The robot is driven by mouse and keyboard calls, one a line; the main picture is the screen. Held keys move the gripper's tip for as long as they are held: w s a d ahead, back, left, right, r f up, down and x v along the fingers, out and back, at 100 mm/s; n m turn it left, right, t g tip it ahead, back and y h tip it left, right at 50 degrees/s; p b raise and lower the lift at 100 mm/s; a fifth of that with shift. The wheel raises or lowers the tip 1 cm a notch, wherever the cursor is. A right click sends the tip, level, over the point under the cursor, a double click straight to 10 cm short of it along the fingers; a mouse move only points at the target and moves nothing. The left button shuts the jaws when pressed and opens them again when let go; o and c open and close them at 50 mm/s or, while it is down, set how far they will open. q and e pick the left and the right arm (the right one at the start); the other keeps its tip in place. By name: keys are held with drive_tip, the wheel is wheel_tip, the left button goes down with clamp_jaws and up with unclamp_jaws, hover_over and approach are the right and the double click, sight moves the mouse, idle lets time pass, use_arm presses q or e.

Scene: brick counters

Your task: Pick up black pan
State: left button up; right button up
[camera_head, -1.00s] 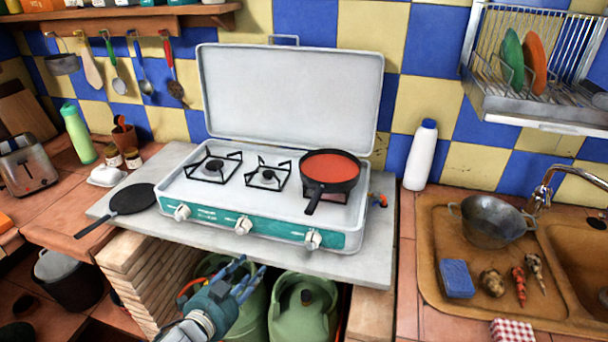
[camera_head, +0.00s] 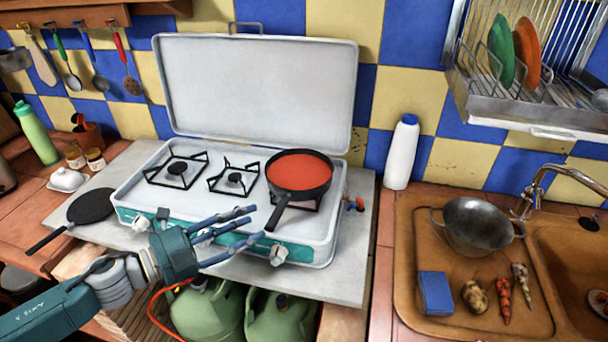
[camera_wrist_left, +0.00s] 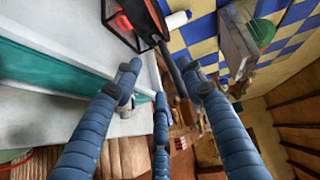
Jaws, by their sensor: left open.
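A black pan (camera_head: 299,189) with red contents sits on the right burner of the camping stove, its dark handle pointing down and left toward the stove's front edge. A second black pan (camera_head: 91,206), flat and empty, lies on the grey slab left of the stove, handle toward lower left. My left gripper (camera_head: 252,224) is open and empty in front of the stove, its fingers pointing right and its tips just left of the filled pan's handle. In the left wrist view, the filled pan (camera_wrist_left: 137,18) shows at the top, its handle reaching down between my spread fingers (camera_wrist_left: 163,84).
The white stove (camera_head: 133,192) has a raised lid and front knobs. Green gas bottles (camera_head: 205,314) stand below the slab. A white bottle (camera_head: 402,155) and a sink with a metal colander (camera_head: 477,228) are to the right. The slab right of the stove is mostly clear.

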sight(283, 201)
use_arm(q)
drive_tip(key=x, duration=0.1)
drive_tip(key=p+x, duration=0.1)
drive_tip(key=x, duration=0.1)
drive_tip(key=p+x, duration=0.1)
drive_tip(key=x, duration=0.1)
drive_tip(key=shift+w+d+r, duration=0.1)
drive_tip(key=shift+d+r, duration=0.1)
drive_tip(key=shift+r, duration=0.05)
drive_tip(key=x, duration=0.1)
drive_tip(key=p+x, duration=0.1)
drive_tip(key=x, duration=0.1)
drive_tip(key=shift+w+d+r, duration=0.15)
drive_tip(key=shift+w+d, duration=0.05)
drive_tip(key=shift+w, duration=0.15)
drive_tip(key=shift+w+d+p, duration=0.25)
drive_tip(key=shift+d+p, duration=0.05)
drive_tip(key=shift+w+d+f, duration=0.1)
drive_tip(key=shift+f, duration=0.15)
clamp_jaws()
drive_tip(key=shift+r, duration=0.2)
use_arm(e)
drive_tip(key=r, duration=0.2)
drive_tip(key=a+r, duration=0.1)
drive_tip(key=shift+s+r, duration=0.35)
drive_tip(key=shift+r, duration=0.05)
